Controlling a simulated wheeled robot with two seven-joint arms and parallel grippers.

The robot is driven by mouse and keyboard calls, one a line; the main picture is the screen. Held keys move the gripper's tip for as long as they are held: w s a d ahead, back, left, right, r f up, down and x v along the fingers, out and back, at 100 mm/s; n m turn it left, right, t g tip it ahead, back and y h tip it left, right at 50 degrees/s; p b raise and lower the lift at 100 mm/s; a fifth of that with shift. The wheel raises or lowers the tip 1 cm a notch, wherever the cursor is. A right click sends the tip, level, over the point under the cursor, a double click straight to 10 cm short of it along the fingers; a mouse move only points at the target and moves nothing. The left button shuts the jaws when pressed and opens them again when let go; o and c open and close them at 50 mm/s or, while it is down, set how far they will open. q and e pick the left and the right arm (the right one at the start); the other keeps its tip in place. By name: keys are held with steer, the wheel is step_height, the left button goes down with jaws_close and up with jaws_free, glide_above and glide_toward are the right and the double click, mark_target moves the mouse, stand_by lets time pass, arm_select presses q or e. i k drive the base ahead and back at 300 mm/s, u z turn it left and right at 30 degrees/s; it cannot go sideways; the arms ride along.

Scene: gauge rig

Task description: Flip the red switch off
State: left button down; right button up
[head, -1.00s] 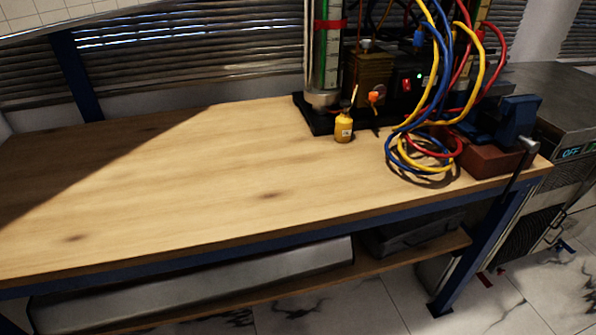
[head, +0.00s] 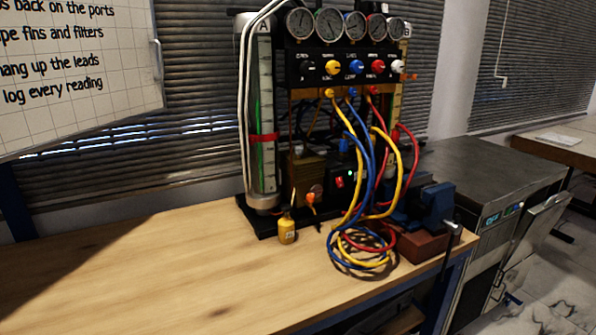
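The red switch (head: 339,182) is a small lit red rocker on a dark box low on the gauge rig (head: 300,70), in the head view. A small green light shows just right of it. The yellow and blue hoses hang close to its right side, and the switch face is in clear view. It is too small to tell which way the rocker is tipped. Neither of my grippers is in view.
Coiled hoses (head: 362,250) lie on the bench front right, beside a blue vise (head: 428,208) on a red-brown block. The wooden bench top (head: 150,275) is clear on the left. A grey metal unit (head: 490,170) stands right.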

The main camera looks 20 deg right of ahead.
mark_target(339, 181)
steer(key=u, duration=2.3)
steer(key=k, duration=1.3)
steer(key=z, duration=1.7)
steer(key=i, duration=0.5)
